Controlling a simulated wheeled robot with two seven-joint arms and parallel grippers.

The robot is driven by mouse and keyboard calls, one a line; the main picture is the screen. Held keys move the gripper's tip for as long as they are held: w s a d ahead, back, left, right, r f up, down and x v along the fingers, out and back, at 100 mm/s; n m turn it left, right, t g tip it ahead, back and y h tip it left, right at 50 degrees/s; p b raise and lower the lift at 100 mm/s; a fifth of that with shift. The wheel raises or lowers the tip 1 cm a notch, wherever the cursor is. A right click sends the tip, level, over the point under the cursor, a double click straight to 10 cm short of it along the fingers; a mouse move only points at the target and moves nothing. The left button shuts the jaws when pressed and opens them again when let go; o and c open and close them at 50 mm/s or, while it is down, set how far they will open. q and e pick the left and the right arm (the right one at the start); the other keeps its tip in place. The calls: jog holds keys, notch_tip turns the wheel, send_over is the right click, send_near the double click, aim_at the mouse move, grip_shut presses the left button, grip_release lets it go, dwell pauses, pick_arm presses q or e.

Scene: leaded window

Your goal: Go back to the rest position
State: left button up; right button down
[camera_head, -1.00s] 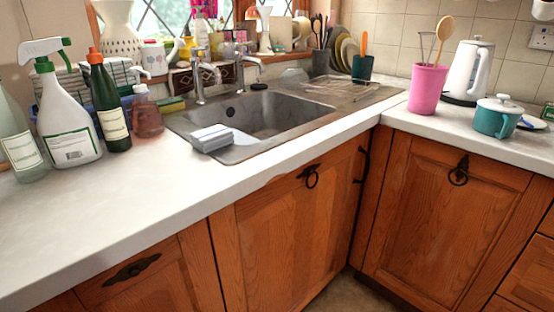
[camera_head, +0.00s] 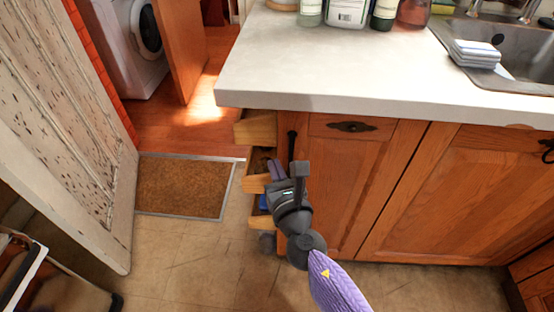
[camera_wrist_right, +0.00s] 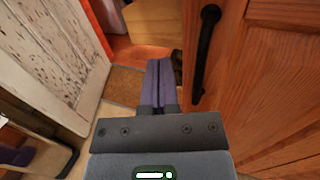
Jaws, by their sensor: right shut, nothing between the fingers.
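My right gripper (camera_head: 276,172) is in the middle of the head view, with my purple arm coming up from the bottom. Its two fingers lie together, shut and empty. In the right wrist view the shut fingers (camera_wrist_right: 159,82) point away, left of a dark vertical handle (camera_wrist_right: 206,50). In the head view the gripper is below the counter (camera_head: 330,65), close to the left end of the wooden cabinet (camera_head: 345,175). It overlaps the open drawers there; whether it touches them I cannot tell. My left gripper is not in view.
Pulled-out drawers (camera_head: 257,128) stick out at the cabinet's left end. A peeling white door (camera_head: 75,120) stands at left. A brown doormat (camera_head: 185,185) lies between, with clear floor in front. A washing machine (camera_head: 135,40) stands beyond the doorway.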

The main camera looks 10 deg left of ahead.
jog(key=s+d+p, duration=0.2)
jog(key=s, duration=0.6)
jog(key=s+d+f+m+g+h+p, duration=0.3)
jog(key=d+f+m+g+h, duration=0.15)
jog(key=d+f+m, duration=0.5)
jog(key=s+d+f+m+g+h+p, duration=0.2)
jog(key=s+d+f+m+g+h, duration=0.2)
jog(key=s+d+f+m, duration=0.65)
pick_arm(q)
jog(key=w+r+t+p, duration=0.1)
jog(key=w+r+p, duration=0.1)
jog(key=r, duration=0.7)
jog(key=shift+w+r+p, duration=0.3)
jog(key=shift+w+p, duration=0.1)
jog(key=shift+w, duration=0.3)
pick_arm(e)
jog(key=s+d+f+m+g, duration=0.2)
jog(key=s+d+m, duration=0.1)
jog(key=s+m, duration=0.3)
jog(key=s+d+f+m+g+h, duration=0.1)
jog(key=s+d+f+m+g, duration=0.1)
jog(key=s+m, duration=0.5)
jog(key=s+d+f+m+g, duration=0.2)
jog(key=s+m, duration=0.4)
jog(key=s, duration=0.7)
jog(key=d+g, duration=0.1)
jog(key=d, duration=0.1)
jog(key=shift+d+m, duration=0.3)
jog(key=shift+d, duration=0.1)
jog(key=shift+g+h, duration=0.25)
